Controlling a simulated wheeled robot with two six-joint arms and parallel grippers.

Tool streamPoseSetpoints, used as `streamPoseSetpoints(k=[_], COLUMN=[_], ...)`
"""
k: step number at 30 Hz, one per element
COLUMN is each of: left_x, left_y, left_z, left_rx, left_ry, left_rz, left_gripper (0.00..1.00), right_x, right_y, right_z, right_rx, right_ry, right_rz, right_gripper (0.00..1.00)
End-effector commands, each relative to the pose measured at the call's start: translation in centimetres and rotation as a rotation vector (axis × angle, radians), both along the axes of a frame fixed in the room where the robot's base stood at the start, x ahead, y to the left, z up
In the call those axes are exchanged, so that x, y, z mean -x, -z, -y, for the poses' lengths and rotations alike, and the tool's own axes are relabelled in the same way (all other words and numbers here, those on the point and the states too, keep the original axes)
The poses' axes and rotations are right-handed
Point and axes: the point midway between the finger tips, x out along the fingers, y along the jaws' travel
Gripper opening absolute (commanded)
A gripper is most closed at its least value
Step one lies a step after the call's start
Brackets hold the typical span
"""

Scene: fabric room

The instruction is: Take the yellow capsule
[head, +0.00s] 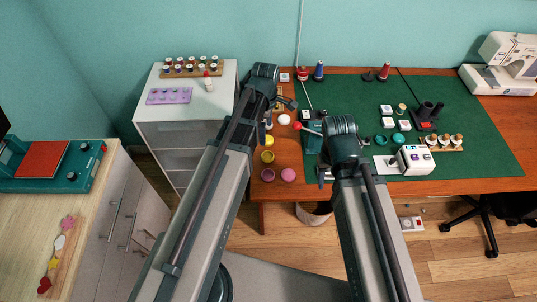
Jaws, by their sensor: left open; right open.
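My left gripper (288,103) is open over the table's left end, behind the yellow pieces. My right gripper (324,174) is open near the table's front edge, to the right of them. Neither gripper touches a yellow piece.
A purple piece (268,175) and a pink piece (288,175) lie in front of the yellow ones. A green mat (480,130) covers much of the table, with a white box (416,160) near its front. A white cabinet (180,118) stands left.

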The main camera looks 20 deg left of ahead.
Motion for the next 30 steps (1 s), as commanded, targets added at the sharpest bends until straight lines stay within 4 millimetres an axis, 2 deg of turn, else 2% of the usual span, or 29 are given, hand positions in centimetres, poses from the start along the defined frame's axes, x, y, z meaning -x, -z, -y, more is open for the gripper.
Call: streamPoseSetpoints(k=[5, 19, 22, 30], left_x=[0.0, 0.0, 0.0, 0.0], left_y=[1.5, 8.0, 8.6, 8.8], left_z=[0.0, 0.1, 0.1, 0.1], left_rx=[0.000, 0.000, 0.000, 0.000], left_ry=[0.001, 0.002, 0.002, 0.002], left_rz=[0.000, 0.000, 0.000, 0.000], left_gripper=[0.95, 0.95, 0.95, 0.95], right_x=[0.0, 0.0, 0.0, 0.0], right_y=[1.5, 8.0, 8.6, 8.8], right_z=[0.0, 0.0, 0.0, 0.0], right_rx=[0.000, 0.000, 0.000, 0.000], right_ry=[0.000, 0.000, 0.000, 0.000], right_rz=[0.000, 0.000, 0.000, 0.000], right_gripper=[0.50, 0.50, 0.50, 0.50])
